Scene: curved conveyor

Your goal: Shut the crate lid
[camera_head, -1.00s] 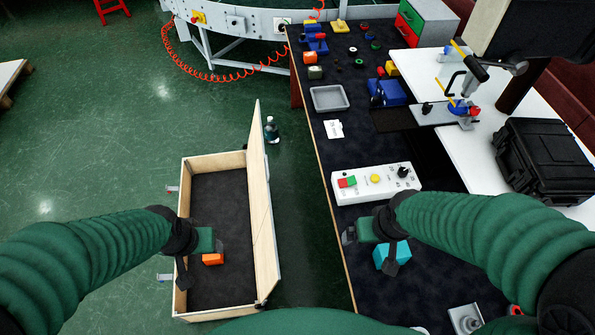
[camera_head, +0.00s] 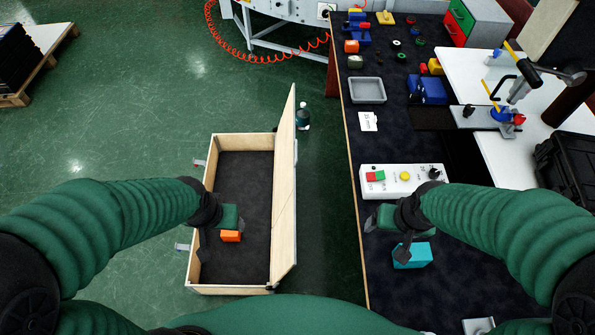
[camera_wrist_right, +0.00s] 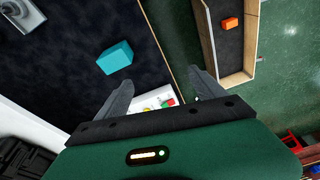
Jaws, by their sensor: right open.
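The wooden crate (camera_head: 231,290) stands on the green floor left of the table. Its lid (camera_head: 284,200) is open and stands up along the crate's right side, leaning slightly outward. An orange block (camera_head: 230,236) lies inside on the dark bottom. The crate also shows in the right wrist view (camera_wrist_right: 236,80). My left gripper (camera_head: 224,238) is above the left part of the crate by the orange block, with its fingers apart and nothing seen between them. My right gripper (camera_head: 387,239) is open and empty over the table beside a cyan block (camera_head: 412,256), right of the lid.
The dark table (camera_head: 395,285) has its left edge just right of the crate, with a strip of floor between. A button box (camera_head: 400,181) and a grey tray (camera_head: 368,90) sit on it. A bottle (camera_head: 303,117) stands behind the lid. Floor left of the crate is clear.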

